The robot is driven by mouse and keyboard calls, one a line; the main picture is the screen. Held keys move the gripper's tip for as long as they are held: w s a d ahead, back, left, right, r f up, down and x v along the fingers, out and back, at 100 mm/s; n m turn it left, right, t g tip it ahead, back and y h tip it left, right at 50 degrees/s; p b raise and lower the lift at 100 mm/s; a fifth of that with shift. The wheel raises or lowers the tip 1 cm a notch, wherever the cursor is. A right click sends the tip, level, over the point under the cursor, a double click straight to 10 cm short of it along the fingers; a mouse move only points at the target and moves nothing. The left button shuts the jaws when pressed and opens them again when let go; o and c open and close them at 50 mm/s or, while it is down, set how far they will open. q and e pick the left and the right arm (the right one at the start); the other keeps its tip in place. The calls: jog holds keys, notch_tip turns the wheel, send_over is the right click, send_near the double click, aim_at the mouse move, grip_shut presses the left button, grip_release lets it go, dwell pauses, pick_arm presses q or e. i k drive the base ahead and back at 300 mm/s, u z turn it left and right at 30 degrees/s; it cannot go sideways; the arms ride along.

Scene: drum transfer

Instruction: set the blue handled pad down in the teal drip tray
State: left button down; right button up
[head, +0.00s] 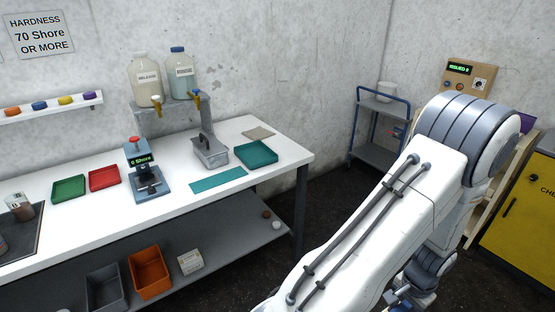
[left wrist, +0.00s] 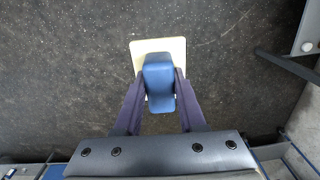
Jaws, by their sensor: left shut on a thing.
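The handled pad shows in the left wrist view as a blue handle (left wrist: 158,78) on a cream, squarish plate (left wrist: 140,48). My left gripper (left wrist: 160,88) is shut on the blue handle, with one dark finger on each side. The pad is held over dark floor, clear of the table. The teal drip tray (head: 256,155) lies empty near the right end of the white table in the head view. A large white arm of mine fills the right of that view, far from the tray. The right gripper is not in view.
A flat teal mat (head: 219,180) and a grey metal box with a handle (head: 210,152) lie beside the tray. A beige cloth (head: 259,133) lies behind it. A grey cart (head: 378,130) stands by the wall, and a yellow cabinet (head: 520,225) stands right.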

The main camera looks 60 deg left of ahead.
aim_at(256, 157)
jog(key=z, duration=0.1)
jog(key=i, duration=1)
jog(key=u, duration=0.65)
jog(key=i, duration=0.8)
jog(key=u, duration=1.55)
jog(key=i, duration=1.3)
